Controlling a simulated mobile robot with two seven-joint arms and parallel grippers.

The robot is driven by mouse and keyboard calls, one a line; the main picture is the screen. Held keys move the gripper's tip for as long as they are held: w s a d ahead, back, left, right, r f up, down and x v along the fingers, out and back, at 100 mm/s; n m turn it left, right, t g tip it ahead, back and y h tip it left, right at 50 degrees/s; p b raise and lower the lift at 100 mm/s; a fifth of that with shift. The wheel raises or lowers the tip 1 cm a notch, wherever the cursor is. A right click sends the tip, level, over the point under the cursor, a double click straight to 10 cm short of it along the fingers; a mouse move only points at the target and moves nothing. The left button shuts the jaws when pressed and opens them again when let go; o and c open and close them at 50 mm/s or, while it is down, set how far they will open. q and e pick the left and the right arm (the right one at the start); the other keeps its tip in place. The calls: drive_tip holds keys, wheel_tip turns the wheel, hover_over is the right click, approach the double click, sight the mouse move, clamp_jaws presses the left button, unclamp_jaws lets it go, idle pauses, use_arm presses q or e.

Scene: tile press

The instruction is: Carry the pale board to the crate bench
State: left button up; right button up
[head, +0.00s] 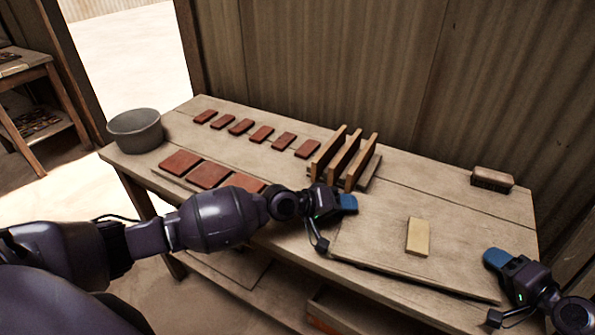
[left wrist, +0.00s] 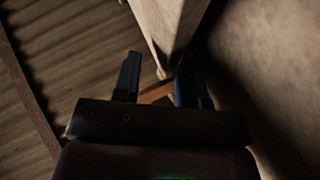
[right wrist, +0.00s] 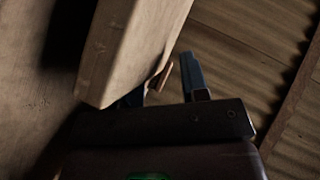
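The pale board (head: 375,240) lies flat at the right front of the work table, with a small yellowish block (head: 418,237) on it. My left gripper (head: 346,204) is by the board's left end, and my right gripper (head: 496,259) is by its right end. In the left wrist view the fingers (left wrist: 158,80) stand apart, with a pale wooden edge close by. In the right wrist view the fingers (right wrist: 165,85) also stand apart, one partly hidden by pale wood. I cannot tell whether either gripper touches the board. The crate bench is not clearly identifiable.
Several red tiles (head: 262,134) lie on the left of the table (head: 440,190). A wooden rack (head: 344,160) stands behind the board, a brown block (head: 492,180) at back right, and a grey bucket (head: 135,131) at far left. Another bench (head: 45,75) stands at far left.

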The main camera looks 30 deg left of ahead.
use_arm(q)
drive_tip(key=shift+o, duration=0.8)
drive_tip(key=shift+r, duration=0.25)
use_arm(e)
drive_tip(key=shift+o, duration=0.9)
drive_tip(key=shift+r, duration=0.25)
use_arm(q)
drive_tip(key=shift+a, duration=0.15)
use_arm(e)
drive_tip(key=shift+d, duration=0.15)
use_arm(q)
drive_tip(key=shift+a, duration=0.2)
drive_tip(key=v, duration=1.1)
drive_tip(key=shift+s+r, duration=0.1)
drive_tip(key=shift+s, duration=0.2)
use_arm(e)
drive_tip(key=shift+d, duration=0.1)
use_arm(q)
drive_tip(key=shift+a, duration=0.1)
use_arm(e)
drive_tip(key=v, duration=1.2)
drive_tip(key=shift+f, duration=0.1)
